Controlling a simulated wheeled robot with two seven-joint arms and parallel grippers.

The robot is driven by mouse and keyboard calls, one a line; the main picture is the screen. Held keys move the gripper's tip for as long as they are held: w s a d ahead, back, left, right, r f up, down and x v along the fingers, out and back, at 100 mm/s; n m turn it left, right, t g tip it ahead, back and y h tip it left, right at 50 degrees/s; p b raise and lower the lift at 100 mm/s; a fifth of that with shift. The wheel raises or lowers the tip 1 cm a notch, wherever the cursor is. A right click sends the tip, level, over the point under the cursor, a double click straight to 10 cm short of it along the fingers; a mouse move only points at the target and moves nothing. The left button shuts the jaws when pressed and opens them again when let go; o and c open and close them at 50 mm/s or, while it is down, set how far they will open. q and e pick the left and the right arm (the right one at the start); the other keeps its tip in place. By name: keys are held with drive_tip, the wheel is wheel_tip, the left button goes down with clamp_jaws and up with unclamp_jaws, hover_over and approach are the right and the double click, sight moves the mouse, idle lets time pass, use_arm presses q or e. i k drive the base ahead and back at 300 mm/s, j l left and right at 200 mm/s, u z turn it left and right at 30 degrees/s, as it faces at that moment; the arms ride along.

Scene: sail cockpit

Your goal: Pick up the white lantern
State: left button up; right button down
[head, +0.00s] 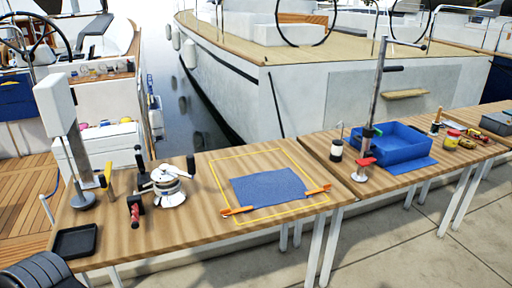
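A small lantern-like object (336,151) with a pale body, dark bands and a thin upright handle stands on the right table, left of the blue bin. It is the likeliest white lantern, but it is too small to be sure. It stands upright, and nothing holds it. Neither of my grippers shows in the head view.
A blue bin (402,142) and a tall metal post (378,85) stand right of it. On the left table are a blue mat (268,187), orange clips, a winch (168,185), a black tray (76,241) and a tall white-topped stand (55,106). Jars (451,138) sit further right.

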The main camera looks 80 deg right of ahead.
sight(335, 155)
drive_tip(key=z, duration=4)
